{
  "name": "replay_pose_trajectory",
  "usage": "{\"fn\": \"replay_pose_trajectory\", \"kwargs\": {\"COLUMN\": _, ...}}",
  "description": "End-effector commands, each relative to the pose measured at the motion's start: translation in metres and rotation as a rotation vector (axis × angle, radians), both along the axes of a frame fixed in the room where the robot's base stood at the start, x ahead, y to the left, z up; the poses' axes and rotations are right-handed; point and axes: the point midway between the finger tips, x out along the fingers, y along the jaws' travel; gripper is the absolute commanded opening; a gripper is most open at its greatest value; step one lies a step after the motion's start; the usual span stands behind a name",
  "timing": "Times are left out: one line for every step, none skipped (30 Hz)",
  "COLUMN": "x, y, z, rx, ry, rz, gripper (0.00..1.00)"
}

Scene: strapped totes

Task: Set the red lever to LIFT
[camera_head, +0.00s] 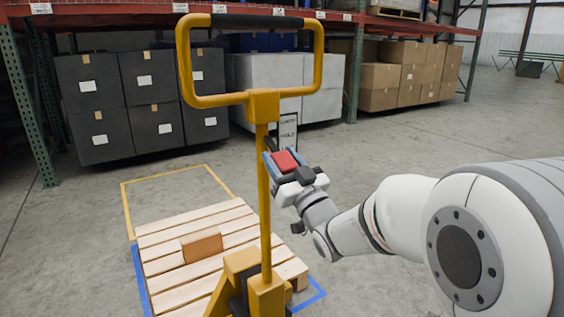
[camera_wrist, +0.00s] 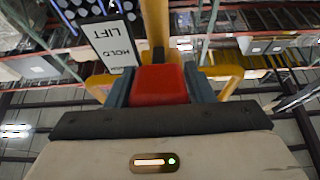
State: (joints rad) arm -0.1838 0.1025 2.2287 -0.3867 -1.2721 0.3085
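The red lever (camera_head: 285,161) is on the upright post of a yellow pallet jack (camera_head: 264,200). My gripper (camera_head: 283,164) is at the lever, with one finger on each side of it. In the wrist view the red lever (camera_wrist: 160,85) fills the space between the two dark fingers, and my gripper (camera_wrist: 160,88) looks shut on it. A white label plate (camera_head: 288,132) stands just above the gripper beside the post. In the wrist view the label plate (camera_wrist: 113,44) is upside down and reads HOLD and LIFT. Which mark the lever points at cannot be told.
Grey totes (camera_head: 150,80) and cardboard boxes (camera_head: 405,76) stand under racking. The floor to the right is clear.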

Motion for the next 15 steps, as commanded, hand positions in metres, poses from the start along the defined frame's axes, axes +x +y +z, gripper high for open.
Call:
{"fn": "replay_pose_trajectory", "kwargs": {"x": -0.0001, "y": 0.0001, "z": -0.0001, "rx": 0.0, "ry": 0.0, "rz": 0.0, "gripper": 0.52}}
{"fn": "replay_pose_trajectory", "kwargs": {"x": 0.0, "y": 0.0, "z": -0.0001, "rx": 0.0, "ry": 0.0, "rz": 0.0, "gripper": 0.55}}
{"fn": "replay_pose_trajectory", "kwargs": {"x": 0.0, "y": 0.0, "z": -0.0002, "rx": -0.001, "ry": 0.001, "rz": 0.0, "gripper": 0.58}}
{"fn": "replay_pose_trajectory", "kwargs": {"x": 0.0001, "y": -0.0001, "z": -0.0002, "rx": -0.001, "ry": 0.001, "rz": 0.0, "gripper": 0.61}}
{"fn": "replay_pose_trajectory", "kwargs": {"x": 0.0001, "y": -0.0001, "z": -0.0002, "rx": 0.0, "ry": 0.001, "rz": -0.001, "gripper": 0.63}}
{"fn": "replay_pose_trajectory", "kwargs": {"x": 0.0001, "y": -0.0001, "z": -0.0003, "rx": 0.0, "ry": 0.001, "rz": -0.001, "gripper": 0.65}}
{"fn": "replay_pose_trajectory", "kwargs": {"x": 0.0001, "y": -0.0002, "z": -0.0004, "rx": 0.0, "ry": 0.001, "rz": -0.001, "gripper": 0.65}}
{"fn": "replay_pose_trajectory", "kwargs": {"x": 0.0001, "y": -0.0003, "z": -0.0004, "rx": 0.0, "ry": 0.001, "rz": -0.001, "gripper": 0.65}}
{"fn": "replay_pose_trajectory", "kwargs": {"x": 0.0001, "y": -0.0003, "z": -0.0004, "rx": 0.0, "ry": 0.001, "rz": -0.001, "gripper": 0.65}}
{"fn": "replay_pose_trajectory", "kwargs": {"x": 0.0002, "y": -0.0003, "z": -0.0004, "rx": 0.0, "ry": 0.001, "rz": -0.001, "gripper": 0.65}}
{"fn": "replay_pose_trajectory", "kwargs": {"x": 0.0002, "y": -0.0003, "z": -0.0004, "rx": 0.0, "ry": 0.001, "rz": -0.001, "gripper": 0.65}}
{"fn": "replay_pose_trajectory", "kwargs": {"x": 0.0, "y": -0.0005, "z": -0.0006, "rx": -0.001, "ry": 0.002, "rz": -0.001, "gripper": 0.65}}
{"fn": "replay_pose_trajectory", "kwargs": {"x": -0.0004, "y": -0.0009, "z": -0.0008, "rx": -0.001, "ry": 0.002, "rz": -0.001, "gripper": 0.65}}
{"fn": "replay_pose_trajectory", "kwargs": {"x": -0.0013, "y": -0.0016, "z": -0.0012, "rx": 0.0, "ry": 0.002, "rz": -0.002, "gripper": 0.65}}
{"fn": "replay_pose_trajectory", "kwargs": {"x": -0.0033, "y": -0.0032, "z": -0.0024, "rx": -0.001, "ry": 0.003, "rz": -0.002, "gripper": 0.65}}
